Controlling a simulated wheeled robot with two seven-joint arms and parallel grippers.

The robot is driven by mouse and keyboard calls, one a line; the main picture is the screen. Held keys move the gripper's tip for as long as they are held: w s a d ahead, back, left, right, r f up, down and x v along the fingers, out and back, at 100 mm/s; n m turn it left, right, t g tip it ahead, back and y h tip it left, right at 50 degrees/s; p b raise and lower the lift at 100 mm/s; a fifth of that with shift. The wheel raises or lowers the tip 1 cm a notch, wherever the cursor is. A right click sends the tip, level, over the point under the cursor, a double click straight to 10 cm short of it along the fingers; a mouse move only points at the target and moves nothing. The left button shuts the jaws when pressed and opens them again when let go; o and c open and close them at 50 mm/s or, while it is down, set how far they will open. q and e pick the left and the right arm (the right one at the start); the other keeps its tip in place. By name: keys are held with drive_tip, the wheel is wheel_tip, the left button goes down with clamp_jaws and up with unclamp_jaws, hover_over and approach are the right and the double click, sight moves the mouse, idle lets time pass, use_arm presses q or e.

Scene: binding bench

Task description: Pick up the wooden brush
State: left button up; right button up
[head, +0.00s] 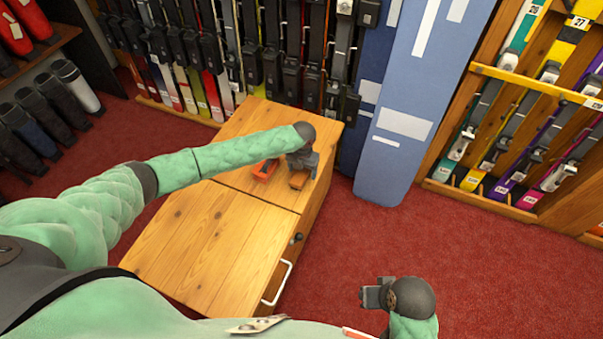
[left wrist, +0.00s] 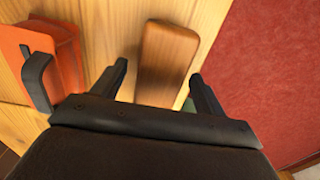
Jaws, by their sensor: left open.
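The wooden brush (head: 298,181), a brown block, lies on the wooden bench top near its right edge. In the left wrist view the brush (left wrist: 166,58) runs lengthwise between the fingers. My left gripper (head: 302,166) is over the brush in the head view and hides part of it. In the left wrist view my left gripper (left wrist: 160,82) is open, one finger on each side of the brush, with gaps beside it. My right gripper (head: 368,297) is off to the right of the bench, over the red carpet; its jaw opening is unclear.
An orange tool (head: 264,169) with a black handle lies left of the brush; it also shows in the left wrist view (left wrist: 62,45). The bench (head: 190,240) is otherwise mostly clear. Ski racks stand behind and right. A blue panel (head: 400,120) stands behind the bench.

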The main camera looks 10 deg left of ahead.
sight(304, 170)
use_arm(q)
drive_tip(key=shift+f, duration=0.5)
drive_tip(key=c, duration=1.1)
use_arm(e)
drive_tip(key=shift+w+d, duration=0.2)
drive_tip(key=shift+d, duration=0.1)
use_arm(q)
drive_tip(key=shift+r, duration=0.1)
